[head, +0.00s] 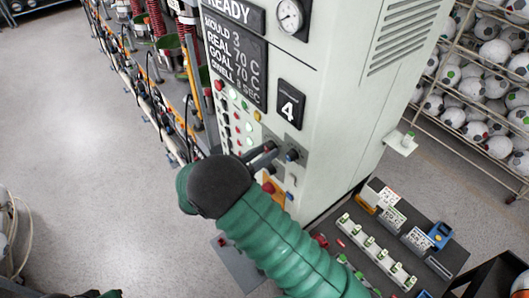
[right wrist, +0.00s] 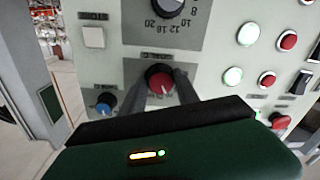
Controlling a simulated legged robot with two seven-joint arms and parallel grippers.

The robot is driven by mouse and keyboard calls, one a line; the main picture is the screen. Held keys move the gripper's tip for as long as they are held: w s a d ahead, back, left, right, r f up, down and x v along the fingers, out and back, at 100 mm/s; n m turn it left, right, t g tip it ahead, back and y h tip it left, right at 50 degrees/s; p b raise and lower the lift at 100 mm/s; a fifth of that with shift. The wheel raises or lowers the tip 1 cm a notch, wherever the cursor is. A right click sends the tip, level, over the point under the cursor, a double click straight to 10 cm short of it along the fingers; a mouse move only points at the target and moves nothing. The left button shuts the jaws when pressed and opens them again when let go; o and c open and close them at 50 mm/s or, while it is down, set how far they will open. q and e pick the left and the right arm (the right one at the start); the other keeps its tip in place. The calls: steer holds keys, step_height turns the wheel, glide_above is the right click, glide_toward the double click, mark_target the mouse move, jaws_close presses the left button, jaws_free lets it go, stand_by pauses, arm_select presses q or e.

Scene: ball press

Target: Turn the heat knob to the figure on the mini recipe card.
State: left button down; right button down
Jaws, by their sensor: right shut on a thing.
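My right gripper (head: 266,156) reaches the machine's front panel from below. In the right wrist view its two dark fingers (right wrist: 160,88) are shut on a red knob (right wrist: 159,77) with a pale pointer mark. The fingers partly hide the knob's plate, and I cannot read its label or scale. Its body hides the knob in the head view. White cards (head: 393,220) with print too small to read stand on the dark bench; I cannot tell which is the mini recipe card.
A numbered dial (right wrist: 168,6) and a blue knob (right wrist: 104,104) sit close to the red knob. Lights and buttons (right wrist: 248,34) are to the right. The machine's dark display (head: 235,60) reads mould 3, real 70 C, goal 70 C.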

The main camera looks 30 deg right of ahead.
steer(key=m+b, duration=0.5)
steer(key=b, duration=0.1)
steer(key=shift+a+f, duration=0.1)
steer(key=c, duration=1.2)
jaws_free()
steer(key=o, duration=0.3)
steer(key=shift+w, duration=0.15)
